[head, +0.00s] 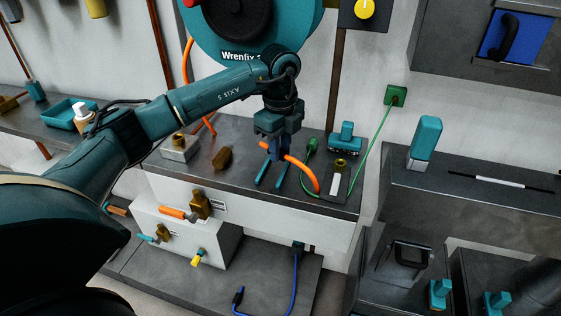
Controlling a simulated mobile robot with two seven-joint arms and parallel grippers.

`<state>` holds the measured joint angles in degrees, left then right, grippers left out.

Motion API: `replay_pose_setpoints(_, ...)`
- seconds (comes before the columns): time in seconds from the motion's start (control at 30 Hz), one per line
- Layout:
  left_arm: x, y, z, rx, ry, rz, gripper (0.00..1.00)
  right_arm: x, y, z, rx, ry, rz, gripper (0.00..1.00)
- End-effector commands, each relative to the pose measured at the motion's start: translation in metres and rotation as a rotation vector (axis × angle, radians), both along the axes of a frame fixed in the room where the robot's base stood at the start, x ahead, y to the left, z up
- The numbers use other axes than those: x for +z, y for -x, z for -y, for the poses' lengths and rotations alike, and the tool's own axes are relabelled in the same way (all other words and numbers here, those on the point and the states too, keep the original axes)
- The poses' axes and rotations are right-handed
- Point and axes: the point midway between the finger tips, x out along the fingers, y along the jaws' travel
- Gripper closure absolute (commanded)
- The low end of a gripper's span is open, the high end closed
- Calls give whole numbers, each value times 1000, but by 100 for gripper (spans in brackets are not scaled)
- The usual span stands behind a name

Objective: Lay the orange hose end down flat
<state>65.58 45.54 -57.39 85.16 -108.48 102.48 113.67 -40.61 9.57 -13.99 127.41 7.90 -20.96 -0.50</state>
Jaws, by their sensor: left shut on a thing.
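The orange hose end (300,168) is at my left gripper (277,154), above the grey bench top (235,178). The gripper points down and is shut on it. From the jaws the orange piece slopes down to the right, its lower end close to the bench. The jaws hide part of it, and I cannot tell whether its lower end touches the bench. Two teal bars (281,177) show just below the jaws. My right gripper is not in view.
A teal hose reel (278,28) hangs on the wall, with orange hose (188,58) falling from its left. A brown fitting (222,157) lies left of the gripper. A green plug (311,145), teal block (346,138) and dark plate (337,182) are on the right.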

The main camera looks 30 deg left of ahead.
Motion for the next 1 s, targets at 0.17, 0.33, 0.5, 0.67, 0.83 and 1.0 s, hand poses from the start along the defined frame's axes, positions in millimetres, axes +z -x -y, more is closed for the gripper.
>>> replay_pose_setpoints(0.17, -28, 1, 0, 0, -2, -5, 99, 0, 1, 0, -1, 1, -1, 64)
replay_pose_setpoints(0.33, -46, -2, -1, 1, 0, -1, 99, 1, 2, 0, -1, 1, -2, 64)
replay_pose_setpoints(0.5, -49, -3, -1, 0, -1, 0, 99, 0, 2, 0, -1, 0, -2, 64)
replay_pose_setpoints(0.67, -50, -3, -1, 0, -1, -1, 99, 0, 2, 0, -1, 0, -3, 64)
replay_pose_setpoints(0.83, -52, -3, -1, 0, -1, -1, 71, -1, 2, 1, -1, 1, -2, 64)
replay_pose_setpoints(1.0, -52, -3, -1, 0, 0, -1, 57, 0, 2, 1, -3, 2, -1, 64)
